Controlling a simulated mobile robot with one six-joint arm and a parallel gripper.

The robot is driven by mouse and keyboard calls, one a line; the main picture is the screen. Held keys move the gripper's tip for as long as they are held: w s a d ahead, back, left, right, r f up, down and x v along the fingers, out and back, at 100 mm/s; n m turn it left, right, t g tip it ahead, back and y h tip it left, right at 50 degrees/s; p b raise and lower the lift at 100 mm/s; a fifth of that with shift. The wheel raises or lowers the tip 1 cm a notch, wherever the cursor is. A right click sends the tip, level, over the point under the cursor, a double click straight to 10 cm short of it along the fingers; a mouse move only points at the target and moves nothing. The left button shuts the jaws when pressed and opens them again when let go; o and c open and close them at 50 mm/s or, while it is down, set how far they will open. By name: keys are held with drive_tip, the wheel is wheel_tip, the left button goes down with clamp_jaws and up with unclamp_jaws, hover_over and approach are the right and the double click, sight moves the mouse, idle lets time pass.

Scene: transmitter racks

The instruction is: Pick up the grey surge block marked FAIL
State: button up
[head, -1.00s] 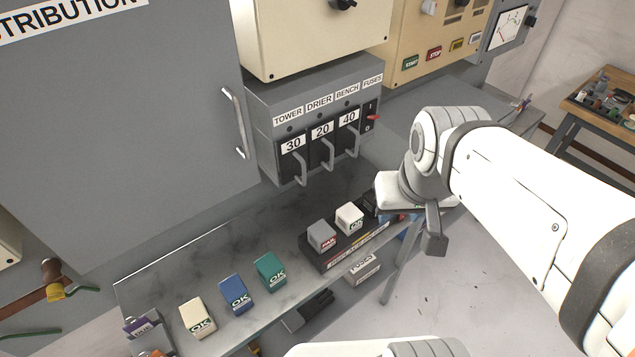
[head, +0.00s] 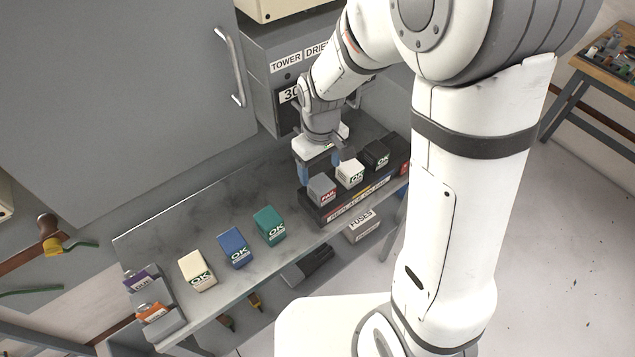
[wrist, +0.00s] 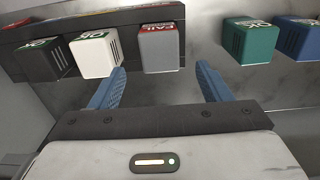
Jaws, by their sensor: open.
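The grey surge block (head: 321,189) has a red FAIL label and sits in the dark rack (head: 349,205), left of a white OK block (head: 350,173). My gripper (head: 319,167) is above and behind the rack, near the grey block. In the wrist view my gripper (wrist: 160,82) is open, its two blue fingers apart and nothing between them. The white block (wrist: 94,54) is just beyond the left fingertip.
A black OK block (head: 377,155) sits at the rack's right end. Green (head: 269,226), blue (head: 234,248) and cream (head: 197,271) OK blocks stand on the shelf to the left. The shelf between the green block and cabinet is clear.

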sight(322, 183)
drive_tip(key=f, duration=0.5)
drive_tip(key=f+p, duration=0.1)
drive_tip(key=f, duration=0.1)
drive_tip(key=shift+s+d+f, duration=0.15)
drive_tip(key=shift+s+f, duration=0.15)
drive_tip(key=shift+f, duration=0.1)
drive_tip(key=c, duration=1.1)
drive_tip(key=shift+c, duration=0.2)
drive_tip(key=shift+r, duration=0.15)
